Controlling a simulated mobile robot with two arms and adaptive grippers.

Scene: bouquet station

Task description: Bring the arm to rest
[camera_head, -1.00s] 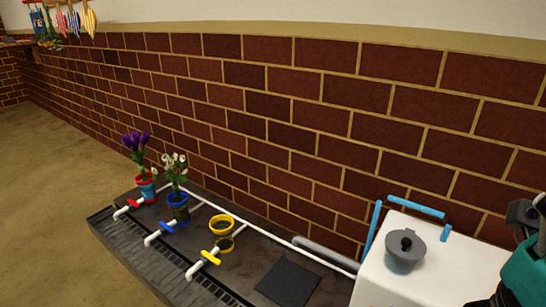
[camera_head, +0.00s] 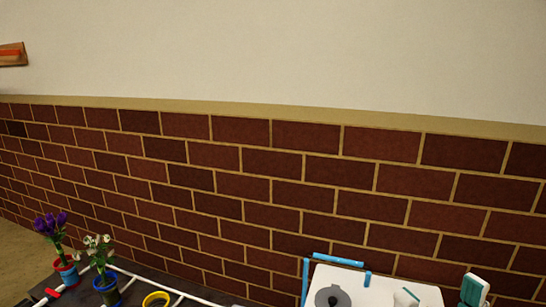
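Neither gripper shows a clear finger pair in the head view. No hold on anything is visible.
A white box (camera_head: 376,285) with a blue rail (camera_head: 338,262) and a grey round knobbed lid (camera_head: 333,297) is at bottom right. Purple flowers (camera_head: 50,222), white flowers (camera_head: 98,250) and a yellow-rimmed pot (camera_head: 156,299) are at bottom left. A brick wall stands behind.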

